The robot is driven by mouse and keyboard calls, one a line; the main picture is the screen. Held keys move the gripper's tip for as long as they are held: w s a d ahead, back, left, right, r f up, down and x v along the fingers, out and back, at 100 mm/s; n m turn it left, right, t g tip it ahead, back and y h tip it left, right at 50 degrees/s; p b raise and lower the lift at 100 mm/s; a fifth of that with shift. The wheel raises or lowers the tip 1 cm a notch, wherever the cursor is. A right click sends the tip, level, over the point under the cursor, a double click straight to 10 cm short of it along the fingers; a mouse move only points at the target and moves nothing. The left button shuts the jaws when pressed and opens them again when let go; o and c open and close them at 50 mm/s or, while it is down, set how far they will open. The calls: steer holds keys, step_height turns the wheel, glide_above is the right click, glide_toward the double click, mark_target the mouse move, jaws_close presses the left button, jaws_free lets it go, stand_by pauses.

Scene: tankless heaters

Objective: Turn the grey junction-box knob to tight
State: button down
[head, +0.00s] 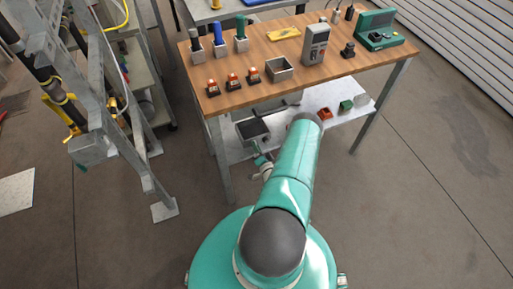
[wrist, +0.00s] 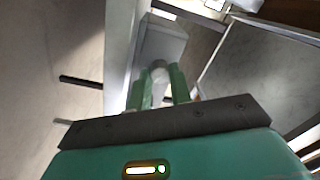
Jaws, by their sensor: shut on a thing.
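The grey junction box (wrist: 165,42) shows in the wrist view, just beyond my fingertips and beside a pale upright post. The knob (wrist: 159,72) is a light grey, rounded piece on the near side of the box. My gripper (wrist: 160,84) has its two green fingers on either side of the knob and is shut on it. The fingers cover the knob's sides, and I cannot read any mark of its setting. In the head view, my arm hides most of the gripper and the knob.
A wooden workbench (head: 262,62) holds several small boxes and tools, with a pale lower shelf (head: 327,96) below. A dark-topped grey box (head: 253,131) shows near the bench's front left leg (head: 221,162). A metal frame (head: 142,150) stands at left. Floor at right is clear.

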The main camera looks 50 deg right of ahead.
steer(key=m, duration=0.5)
steer(key=shift+m, duration=0.4)
steer(key=m, duration=0.5)
steer(key=shift+h, duration=0.3)
steer(key=shift+m, duration=0.3)
steer(key=c, duration=1.3)
jaws_free()
steer(key=shift+a, duration=0.1)
steer(key=shift+o, duration=0.2)
